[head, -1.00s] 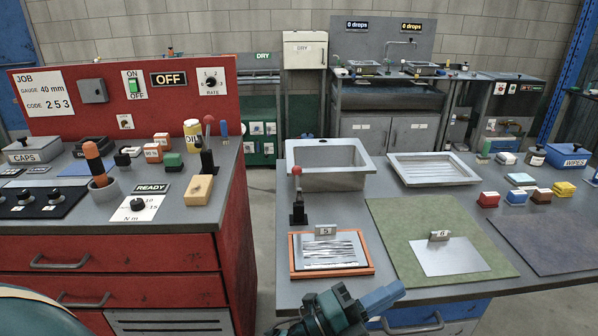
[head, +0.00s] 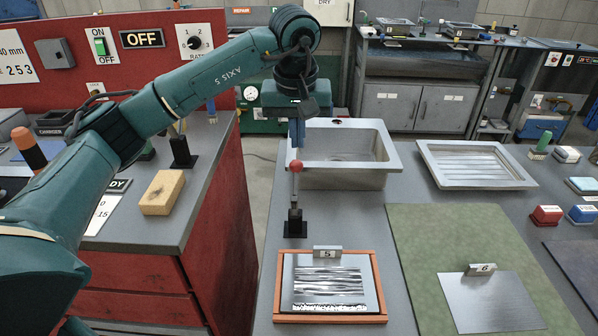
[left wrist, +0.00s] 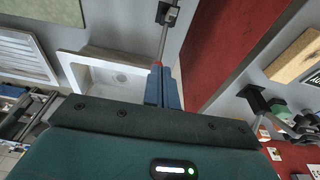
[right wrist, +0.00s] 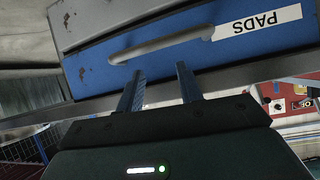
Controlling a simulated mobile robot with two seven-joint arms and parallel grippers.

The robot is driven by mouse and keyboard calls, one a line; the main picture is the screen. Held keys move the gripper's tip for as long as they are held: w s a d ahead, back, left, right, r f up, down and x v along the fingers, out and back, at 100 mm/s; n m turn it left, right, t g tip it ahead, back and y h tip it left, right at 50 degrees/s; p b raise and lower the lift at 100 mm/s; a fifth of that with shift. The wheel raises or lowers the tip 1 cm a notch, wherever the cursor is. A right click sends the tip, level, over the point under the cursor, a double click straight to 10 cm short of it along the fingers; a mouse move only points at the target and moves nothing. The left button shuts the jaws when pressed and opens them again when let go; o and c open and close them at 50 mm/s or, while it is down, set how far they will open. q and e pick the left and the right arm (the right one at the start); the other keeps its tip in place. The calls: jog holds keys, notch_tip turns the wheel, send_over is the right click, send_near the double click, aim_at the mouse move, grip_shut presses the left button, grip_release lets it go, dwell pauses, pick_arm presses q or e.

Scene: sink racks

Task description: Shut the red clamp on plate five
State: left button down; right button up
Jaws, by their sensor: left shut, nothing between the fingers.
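The red clamp has a black base (head: 295,226), an upright metal lever and a round red knob (head: 295,166) on top. It stands just behind plate five (head: 328,284), a streaked metal plate in an orange-edged tray with a "5" tag (head: 327,252). My left gripper (head: 297,143) points down, shut and empty, its fingertips right above or just behind the knob; I cannot tell whether they touch. In the left wrist view the shut fingers (left wrist: 163,88) partly hide the knob beside the lever (left wrist: 164,42). My right gripper (right wrist: 158,88) is open and empty before a blue "PADS" drawer (right wrist: 180,52).
A grey sink (head: 345,160) stands behind the clamp. Plate six (head: 490,300) lies on a green mat (head: 420,240) to the right. A red cabinet (head: 215,215) with a tan block (head: 162,192) stands left, across a gap. A second black clamp base (head: 183,152) is there.

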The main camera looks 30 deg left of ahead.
aim_at(295, 168)
pick_arm(q)
jog(key=f, duration=0.3)
jog(key=w+f, duration=0.1)
jog(key=f, duration=0.2)
jog(key=a+f+p, duration=0.1)
jog(key=f, duration=0.2)
jog(key=shift+w+a, duration=0.1)
jog(key=shift+w, duration=0.1)
jog(key=shift+s+d+f+p, duration=0.3)
jog(key=shift+s+d+f, duration=0.1)
jog(key=shift+s, duration=0.25)
jog(key=shift+s+d+f+p, duration=0.25)
jog(key=shift+s+f, duration=0.15)
jog(key=shift+s, duration=0.2)
jog(key=shift+s+d+f, duration=0.15)
jog(key=shift+s+f, duration=0.05)
jog(key=shift+s, duration=0.1)
pick_arm(e)
jog(key=shift+s+d, duration=0.15)
jog(key=shift+d, duration=0.25)
pick_arm(q)
jog(key=shift+f, duration=0.1)
pick_arm(e)
jog(key=shift+s+f, duration=0.1)
